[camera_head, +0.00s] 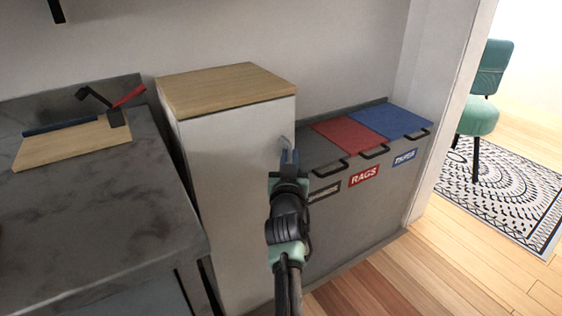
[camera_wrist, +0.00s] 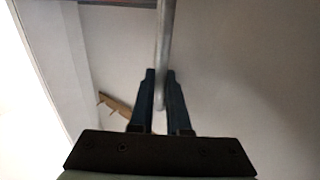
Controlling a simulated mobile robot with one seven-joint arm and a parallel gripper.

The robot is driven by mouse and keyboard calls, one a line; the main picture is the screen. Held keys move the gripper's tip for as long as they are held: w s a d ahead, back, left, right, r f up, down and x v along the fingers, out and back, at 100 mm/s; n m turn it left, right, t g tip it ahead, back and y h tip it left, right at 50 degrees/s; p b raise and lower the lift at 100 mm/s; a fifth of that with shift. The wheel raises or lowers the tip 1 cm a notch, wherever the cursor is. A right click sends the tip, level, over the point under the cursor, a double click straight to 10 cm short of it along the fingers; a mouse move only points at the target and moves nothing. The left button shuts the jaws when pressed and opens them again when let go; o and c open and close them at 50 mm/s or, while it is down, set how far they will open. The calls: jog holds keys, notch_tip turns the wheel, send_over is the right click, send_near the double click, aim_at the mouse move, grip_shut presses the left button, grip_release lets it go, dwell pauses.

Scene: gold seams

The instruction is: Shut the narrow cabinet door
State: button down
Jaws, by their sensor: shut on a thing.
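The narrow cabinet (camera_head: 172,132) is white with a light wooden top (camera_head: 225,88) and stands in the middle of the head view. Its white door (camera_head: 225,190) faces me. I cannot tell whether the door is fully flush or slightly ajar. A grey vertical bar handle (camera_wrist: 162,35) is near the door's right edge. My gripper (camera_head: 288,158) is at that handle. In the wrist view its dark fingers (camera_wrist: 160,85) are on either side of the bar and shut on it. In the head view the gripper and arm hide most of the handle and the door's lower right.
A dark stone counter (camera_head: 90,220) with a wooden board (camera_head: 70,144) is at the left. A grey bin unit (camera_head: 365,210) with red and blue lids is close on the right. Wooden floor (camera_head: 440,265) lies open at lower right. A green chair (camera_head: 480,110) stands beyond.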

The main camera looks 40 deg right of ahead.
dwell(0.3)
jog(key=c, duration=1.2)
grip_release()
jog(key=shift+w+r, duration=0.1)
jog(key=shift+o, duration=0.2)
jog(key=shift+a, duration=0.1)
jog(key=p+v, duration=0.3)
jog(key=v, duration=1)
